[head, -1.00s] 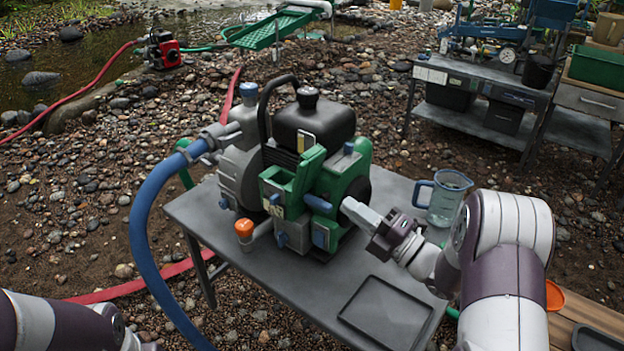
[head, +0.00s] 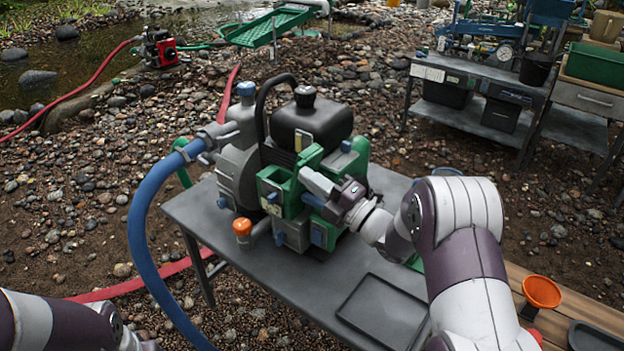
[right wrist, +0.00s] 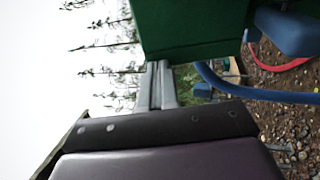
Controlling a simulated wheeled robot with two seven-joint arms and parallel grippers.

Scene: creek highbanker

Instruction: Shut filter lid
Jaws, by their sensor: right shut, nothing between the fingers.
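The engine pump (head: 295,165) stands on the grey metal table. On its near side is a green filter box (head: 270,185), open at the top. Its green lid (head: 309,157) stands up at the box's right side, partly hidden by my right gripper. My right gripper (head: 308,175) is shut and empty, its fingertips close to the lid. I cannot tell whether they touch it. In the right wrist view the shut fingers (right wrist: 158,68) point at a green surface (right wrist: 195,25), probably the lid. My left arm is at the lower left; its fingers are not visible.
A blue hose (head: 140,230) curves down from the pump's left side. An orange-capped filler (head: 242,228) sticks out in front. A black tray (head: 383,310) lies on the table (head: 300,285). An orange funnel (head: 541,291) is on the wooden bench at right.

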